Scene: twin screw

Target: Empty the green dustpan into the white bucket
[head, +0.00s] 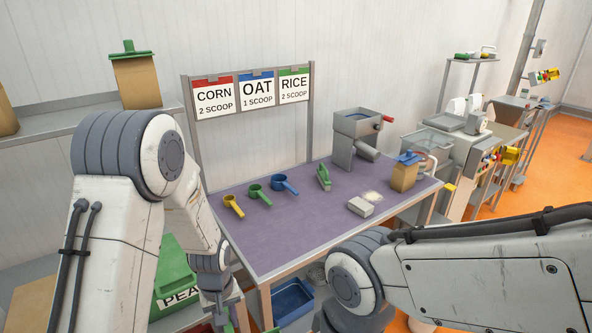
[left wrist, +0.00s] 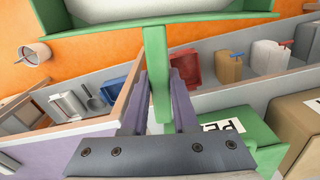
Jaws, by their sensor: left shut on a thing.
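My left gripper (left wrist: 160,88) is shut on the upright handle of the green dustpan (left wrist: 156,50) in the left wrist view. The pan part spans the top of that view, with a pale grey-white area above its green edge; I cannot tell what lies in it. A white bucket (left wrist: 36,53) stands on the orange floor at the upper left of the left wrist view, apart from the dustpan. In the head view my left gripper (head: 226,318) is low, in front of the table, and mostly cut off. My right gripper is out of view.
The purple-topped table (head: 300,225) holds scoops, a green brush-like item (head: 323,177), a grey mill (head: 355,135) and a brown bag (head: 404,176). A green bin (head: 175,282) stands left of it. A blue tray (head: 292,300) and a red crate (left wrist: 186,66) sit low.

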